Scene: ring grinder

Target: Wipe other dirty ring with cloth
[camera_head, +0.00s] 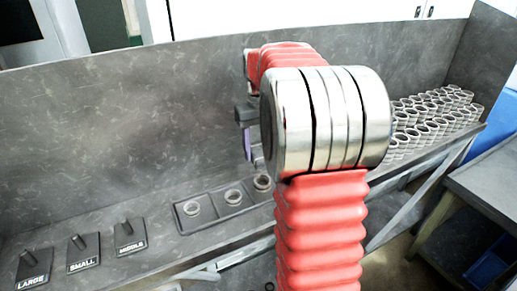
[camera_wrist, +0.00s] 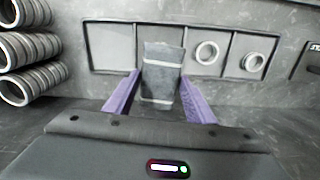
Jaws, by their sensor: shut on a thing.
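My gripper (camera_wrist: 162,78) has purple fingers, shut on a grey cloth (camera_wrist: 161,58) that hangs between them. In the head view my gripper (camera_head: 248,145) shows only partly behind my arm, above the tray's right part. A dark tray (camera_head: 212,218) with compartments lies on the bench. I cannot tell which ring is dirty.
Several stacks of rings (camera_head: 440,112) stand on the bench at the right. A grey back wall (camera_head: 110,120) runs behind the bench. A side table (camera_head: 485,190) is at the right.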

